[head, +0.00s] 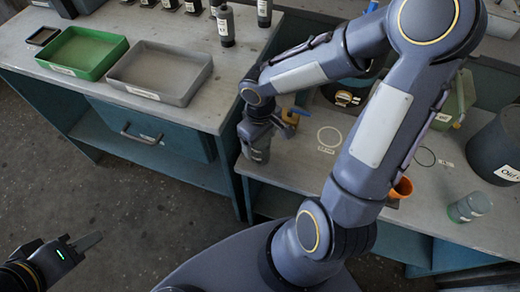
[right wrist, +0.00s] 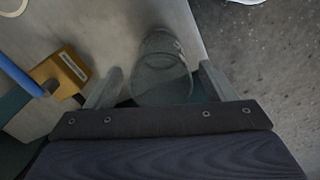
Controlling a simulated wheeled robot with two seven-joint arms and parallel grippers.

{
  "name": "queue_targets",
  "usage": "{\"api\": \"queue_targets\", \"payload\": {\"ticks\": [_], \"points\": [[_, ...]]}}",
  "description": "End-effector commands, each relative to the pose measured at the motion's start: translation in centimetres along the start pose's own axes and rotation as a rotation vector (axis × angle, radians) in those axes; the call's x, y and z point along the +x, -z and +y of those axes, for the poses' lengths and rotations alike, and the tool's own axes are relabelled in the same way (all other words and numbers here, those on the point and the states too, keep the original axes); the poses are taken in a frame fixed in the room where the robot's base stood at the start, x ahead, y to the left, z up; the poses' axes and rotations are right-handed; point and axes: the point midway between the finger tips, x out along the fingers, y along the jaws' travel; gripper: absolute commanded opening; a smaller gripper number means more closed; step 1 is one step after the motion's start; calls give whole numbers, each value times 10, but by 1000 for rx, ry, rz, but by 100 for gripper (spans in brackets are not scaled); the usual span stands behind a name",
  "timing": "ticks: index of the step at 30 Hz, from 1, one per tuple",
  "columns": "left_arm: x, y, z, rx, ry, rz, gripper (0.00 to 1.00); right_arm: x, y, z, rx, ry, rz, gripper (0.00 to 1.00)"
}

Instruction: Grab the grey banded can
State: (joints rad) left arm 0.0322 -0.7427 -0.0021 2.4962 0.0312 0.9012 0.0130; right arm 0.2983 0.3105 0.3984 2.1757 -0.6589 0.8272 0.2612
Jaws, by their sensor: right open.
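A grey can (head: 258,153) stands near the front left corner of the right-hand bench, partly hidden by my right gripper (head: 256,136). In the right wrist view, the grey can (right wrist: 162,72) lies between the two spread fingers of the right gripper (right wrist: 160,85), with a gap on each side. The right gripper is open and holds nothing. Another can (head: 468,207), grey-green with a pale label, stands at the far right of that bench. My left gripper (head: 86,243) is over the floor at the lower left, away from the benches; its finger gap is unclear.
A yellow block with a blue bar (right wrist: 62,74) stands close beside the right gripper. An orange cup (head: 402,187) and a dark bin (head: 497,145) are on the right-hand bench. A green tray (head: 118,48) and a grey tray (head: 205,78) sit on the left bench.

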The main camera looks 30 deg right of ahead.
Motion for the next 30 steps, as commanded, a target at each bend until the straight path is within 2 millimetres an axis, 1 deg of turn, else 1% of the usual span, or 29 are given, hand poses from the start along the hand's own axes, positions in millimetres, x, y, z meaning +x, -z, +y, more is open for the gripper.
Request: {"api": "queue_targets", "payload": {"ticks": [1, 4, 12, 13, 24, 30], "points": [[3, -2, -1, 0, 0, 0, 36, 10, -1, -1, -2, 2, -4, 77], [5, -2, -2, 0, 0, 0, 36, 20, -1, 0, -1, 2, -3, 77], [4, -2, -2, 0, 0, 0, 36, 22, 0, 0, 0, 0, 0, 77], [4, -2, -2, 0, 0, 0, 36, 22, 0, 0, -1, 0, 0, 76], [4, -2, -2, 0, 0, 0, 36, 22, 0, 0, -1, 0, 0, 27], [4, -2, -2, 0, 0, 0, 36, 21, 0, 0, -1, 0, 1, 26]]}}
